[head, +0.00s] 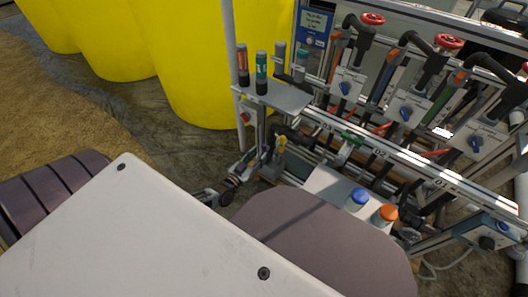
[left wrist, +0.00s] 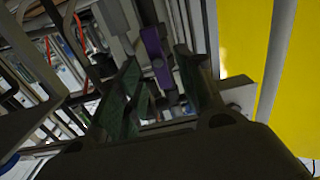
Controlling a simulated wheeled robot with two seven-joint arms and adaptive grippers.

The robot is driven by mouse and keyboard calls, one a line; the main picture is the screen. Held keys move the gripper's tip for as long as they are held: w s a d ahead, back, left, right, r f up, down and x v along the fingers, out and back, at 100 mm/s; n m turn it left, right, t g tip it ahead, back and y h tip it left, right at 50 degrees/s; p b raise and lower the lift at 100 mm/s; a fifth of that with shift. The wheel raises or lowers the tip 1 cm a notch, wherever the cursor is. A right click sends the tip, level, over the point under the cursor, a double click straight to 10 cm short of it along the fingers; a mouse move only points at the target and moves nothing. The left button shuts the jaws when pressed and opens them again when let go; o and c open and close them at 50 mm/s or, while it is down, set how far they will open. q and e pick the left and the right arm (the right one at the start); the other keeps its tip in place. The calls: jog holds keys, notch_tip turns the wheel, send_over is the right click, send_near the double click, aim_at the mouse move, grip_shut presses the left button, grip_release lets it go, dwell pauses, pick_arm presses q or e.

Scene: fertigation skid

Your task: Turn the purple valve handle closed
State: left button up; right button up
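The purple valve handle (left wrist: 154,48) shows in the left wrist view as a narrow upright bar, in line with the gap between my left fingers. In the head view it is a small purple spot (head: 264,150) by the left end of the pipework, partly hidden. My left gripper (left wrist: 158,62) is open, with a dark greenish finger on each side of the handle in the picture. I cannot tell whether either finger touches it. In the head view the left gripper (head: 247,163) is small and dark, close beside the handle. My right gripper is not in view.
A yellow valve handle (head: 281,144) is just right of the purple one, and a green one (head: 352,137) is farther right. A grey shelf (head: 281,95) holds bottles above. Yellow tanks (head: 205,60) stand behind. Blue (head: 358,197) and orange (head: 386,213) caps are nearer.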

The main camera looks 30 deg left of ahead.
aim_at(263, 151)
pick_arm(q)
jog(key=shift+w+d+b, duration=0.2)
jog(key=shift+w+b, duration=0.65)
jog(key=shift+w, duration=1.5)
jog(key=shift+c, duration=0.3)
grip_shut()
